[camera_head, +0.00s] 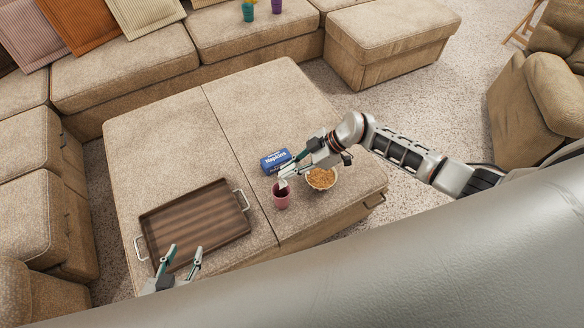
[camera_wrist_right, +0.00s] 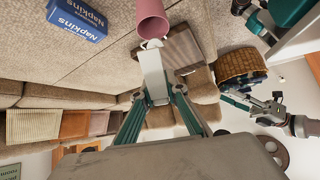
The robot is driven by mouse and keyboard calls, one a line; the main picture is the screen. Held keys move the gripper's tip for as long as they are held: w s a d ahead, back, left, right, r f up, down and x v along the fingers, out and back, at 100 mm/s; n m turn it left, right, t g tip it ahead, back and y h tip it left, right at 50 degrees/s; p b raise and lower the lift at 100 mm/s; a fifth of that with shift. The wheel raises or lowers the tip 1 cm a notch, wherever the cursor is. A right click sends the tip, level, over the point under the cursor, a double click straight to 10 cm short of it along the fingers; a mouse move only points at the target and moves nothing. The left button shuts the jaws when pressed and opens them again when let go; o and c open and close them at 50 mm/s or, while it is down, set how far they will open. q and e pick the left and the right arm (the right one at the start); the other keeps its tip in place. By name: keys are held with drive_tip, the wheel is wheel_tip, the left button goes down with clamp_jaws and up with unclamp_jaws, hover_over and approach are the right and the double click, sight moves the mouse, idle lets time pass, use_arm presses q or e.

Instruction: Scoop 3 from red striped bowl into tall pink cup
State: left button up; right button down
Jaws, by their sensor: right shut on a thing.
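The pink cup (camera_head: 282,198) stands upright on the beige ottoman; it also shows at the top of the right wrist view (camera_wrist_right: 151,20). The bowl (camera_head: 322,187) stands to its right, holding golden-brown loose pieces; its stripes are too small to make out. My right gripper (camera_head: 299,165) is shut on a pale scoop (camera_wrist_right: 154,75), whose head (camera_head: 283,183) is at the cup's mouth. I cannot tell whether the scoop holds anything or touches the rim. My left gripper (camera_head: 181,254) is open and empty, in front of the tray's near edge.
A blue napkins box (camera_head: 274,162) stands just behind the cup and also shows in the right wrist view (camera_wrist_right: 77,18). A brown tray (camera_head: 196,225) with metal handles lies to the left, empty. The back of the ottoman (camera_head: 230,110) is clear.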

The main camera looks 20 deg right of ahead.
use_arm(q)
drive_tip(key=shift+w+r+p, duration=0.2)
drive_tip(key=shift+r+p, duration=0.35)
drive_tip(key=shift+r, duration=0.4)
drive_tip(key=shift+w+r+p, duration=0.2)
drive_tip(key=shift+r+p, duration=0.35)
drive_tip(key=shift+r, duration=0.35)
